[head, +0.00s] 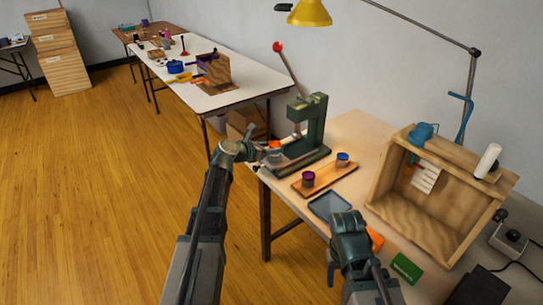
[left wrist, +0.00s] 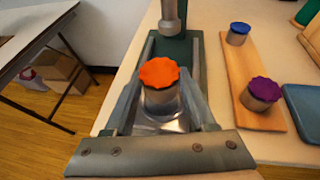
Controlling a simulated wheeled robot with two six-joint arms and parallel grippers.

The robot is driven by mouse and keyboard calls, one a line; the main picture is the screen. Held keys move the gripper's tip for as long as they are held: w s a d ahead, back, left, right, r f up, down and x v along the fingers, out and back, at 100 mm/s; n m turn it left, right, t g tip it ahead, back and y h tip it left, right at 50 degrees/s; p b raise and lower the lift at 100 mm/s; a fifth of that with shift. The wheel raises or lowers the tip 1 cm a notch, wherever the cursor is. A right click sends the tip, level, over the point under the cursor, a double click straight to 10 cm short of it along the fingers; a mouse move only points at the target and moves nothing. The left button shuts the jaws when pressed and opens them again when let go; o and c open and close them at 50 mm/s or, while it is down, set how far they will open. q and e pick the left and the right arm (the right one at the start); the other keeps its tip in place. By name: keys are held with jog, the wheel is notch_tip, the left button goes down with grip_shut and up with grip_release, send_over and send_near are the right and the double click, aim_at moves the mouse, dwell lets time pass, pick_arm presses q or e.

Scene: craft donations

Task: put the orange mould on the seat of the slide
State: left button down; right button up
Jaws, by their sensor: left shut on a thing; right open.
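The orange mould (left wrist: 160,85), a metal cup with a scalloped orange top, stands upright between the fingers of my left gripper (left wrist: 165,110), which is shut on it. In the head view the mould (head: 274,144) shows small beside my left gripper (head: 262,150), at the near left end of the green press (head: 312,120). In the left wrist view a shiny grey metal surface (left wrist: 170,125), perhaps the slide, lies under the mould; I cannot tell whether they touch. The press ram (left wrist: 172,15) is beyond the mould. My right gripper (head: 348,222) is open above the table's front.
A wooden tray (head: 330,182) holds a purple mould (head: 308,179) and a blue mould (head: 342,160). A blue-grey tray (head: 330,205), a green box (head: 406,268) and an open wooden box (head: 415,215) are to the right. A lamp (head: 310,12) hangs above.

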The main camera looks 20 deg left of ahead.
pick_arm(q)
notch_tip(320, 180, down, 3)
jog(key=shift+f+b, duration=0.1)
jog(key=shift+b, duration=1.05)
jog(key=shift+r, duration=0.2)
jog(key=shift+f, duration=0.15)
jog(key=shift+c, duration=1.1)
grip_release()
